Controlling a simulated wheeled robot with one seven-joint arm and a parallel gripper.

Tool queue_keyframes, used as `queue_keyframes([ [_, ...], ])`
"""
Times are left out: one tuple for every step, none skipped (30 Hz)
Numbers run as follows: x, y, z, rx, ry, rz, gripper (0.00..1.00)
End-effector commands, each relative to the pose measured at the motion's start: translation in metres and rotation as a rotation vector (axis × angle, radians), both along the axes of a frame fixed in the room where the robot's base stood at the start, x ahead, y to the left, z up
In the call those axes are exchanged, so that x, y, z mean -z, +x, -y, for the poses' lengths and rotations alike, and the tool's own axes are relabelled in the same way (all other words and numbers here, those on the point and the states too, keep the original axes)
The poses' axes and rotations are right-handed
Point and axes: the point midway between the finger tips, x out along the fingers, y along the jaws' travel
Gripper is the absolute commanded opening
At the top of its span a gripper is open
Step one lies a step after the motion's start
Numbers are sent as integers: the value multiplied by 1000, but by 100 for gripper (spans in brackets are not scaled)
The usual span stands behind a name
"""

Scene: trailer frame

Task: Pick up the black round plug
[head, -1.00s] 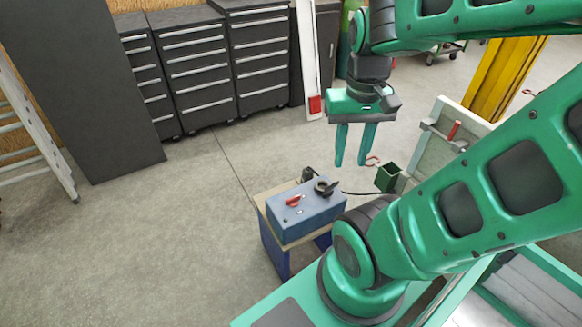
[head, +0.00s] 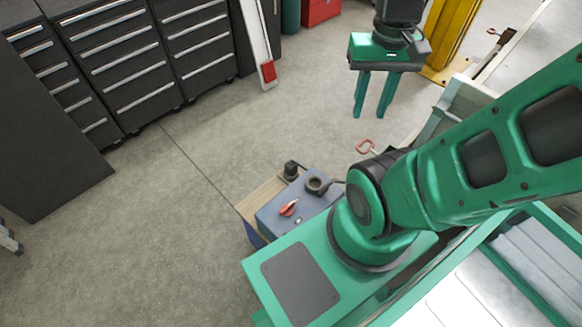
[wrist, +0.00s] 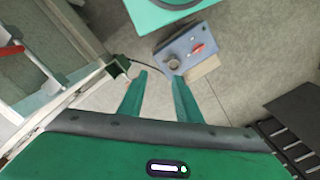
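A small black round piece (head: 291,170), which looks like the plug, stands on the wooden board (head: 262,196) at the back edge of the blue-grey box (head: 273,218). A dark round ring-shaped socket (head: 316,185) sits on the box's top, and I cannot tell its exact link to the cable. The ring also shows in the wrist view (wrist: 174,65); there the plug is not clearly seen, perhaps behind a fingertip. My gripper (head: 370,115) is open and empty, fingers down, above and beyond the box. The wrist view also shows its parted fingers (wrist: 158,76).
A red switch handle (head: 289,208) is on the box. A thin dark cable (wrist: 148,62) runs from the box side to a small green open container (wrist: 117,66). A workbench frame stands at right; dark drawer cabinets (head: 120,65) line the back left. The floor between is clear.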

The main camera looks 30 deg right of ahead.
Motion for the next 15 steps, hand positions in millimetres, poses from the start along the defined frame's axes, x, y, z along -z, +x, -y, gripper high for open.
queue_keyframes([
  [0,0,0,0,0,0,31],
  [0,0,0,0,0,0,38],
  [-1,-2,0,-4,0,2,48],
  [-4,-9,0,-9,-1,10,55],
  [-4,-9,1,-17,-2,12,57],
  [-3,-7,2,-36,-4,10,57],
  [-2,-3,3,-55,-7,8,57],
  [0,2,8,-81,-12,7,57],
  [3,9,12,-122,-17,1,57],
  [6,16,15,-159,-22,-1,57],
  [10,22,17,-202,-27,-6,57],
  [15,32,20,-263,-33,-11,57],
  [20,41,23,-315,-38,-15,57],
  [25,49,25,-369,-43,-17,57],
  [32,61,27,-442,-48,-22,57],
])
